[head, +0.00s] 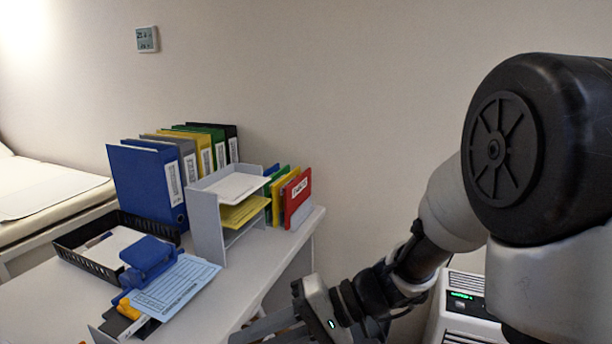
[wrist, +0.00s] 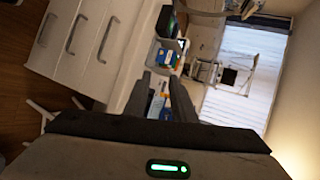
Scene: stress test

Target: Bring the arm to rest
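My arm reaches in from the right of the head view, bent downward, with my gripper (head: 246,336) low beside the right edge of the desk (head: 257,275). Its fingers point left, and the lower part is cut off by the picture's bottom edge. In the wrist view my gripper (wrist: 160,76) shows two dark fingers with a gap between them. Nothing is seen held between them. Whether the fingers touch the desk cannot be told.
A white machine (head: 462,310) stands behind my arm. White drawers (wrist: 80,35) show in the wrist view.

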